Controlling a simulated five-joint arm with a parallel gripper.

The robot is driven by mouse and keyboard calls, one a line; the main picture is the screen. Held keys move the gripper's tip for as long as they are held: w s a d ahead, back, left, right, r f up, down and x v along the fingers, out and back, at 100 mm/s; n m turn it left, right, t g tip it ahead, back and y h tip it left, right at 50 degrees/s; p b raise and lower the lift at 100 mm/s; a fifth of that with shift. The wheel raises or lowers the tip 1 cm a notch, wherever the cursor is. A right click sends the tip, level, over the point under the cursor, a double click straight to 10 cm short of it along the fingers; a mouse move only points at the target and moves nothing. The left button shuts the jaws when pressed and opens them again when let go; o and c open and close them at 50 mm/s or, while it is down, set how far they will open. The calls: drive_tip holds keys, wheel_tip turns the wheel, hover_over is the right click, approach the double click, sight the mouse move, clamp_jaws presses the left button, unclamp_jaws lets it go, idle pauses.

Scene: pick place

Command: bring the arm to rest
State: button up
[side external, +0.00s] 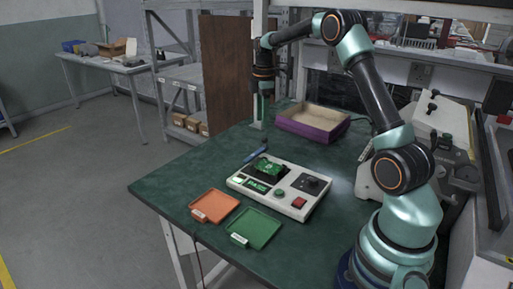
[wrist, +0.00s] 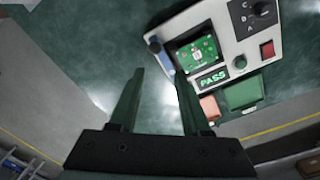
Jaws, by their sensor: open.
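My arm reaches up and over from the right of the side external view, and its end points down above the far left part of the green table (side external: 165,181). My gripper (side external: 258,122) hangs there, left of the purple box. In the wrist view its two dark fingers (wrist: 158,78) stand apart with only table surface between them, so it is open and empty. A green circuit board (side external: 266,167) sits in the black socket of the white test unit (side external: 285,167), apart from my gripper. The unit's display reads PASS (wrist: 212,79).
A purple open box (side external: 312,129) stands at the back. An orange tray (side external: 215,203) and a green tray (side external: 254,230) lie in front of the test unit. The table's left side is clear.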

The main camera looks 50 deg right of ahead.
drive_tip(key=s+a+r+m+t, duration=0.2)
drive_tip(key=s+a+r+m, duration=0.3)
drive_tip(key=a, duration=0.5)
drive_tip(key=s+a+r+m+t, duration=0.25)
drive_tip(key=s+a+r, duration=0.35)
drive_tip(key=a, duration=0.3)
drive_tip(key=s+a+f+m, duration=0.2)
drive_tip(key=s+a+m, duration=0.1)
drive_tip(key=s+a, duration=0.2)
drive_tip(key=shift+s+f+t, duration=0.25)
drive_tip(key=shift+s+t, duration=0.1)
drive_tip(key=shift+s, duration=0.4)
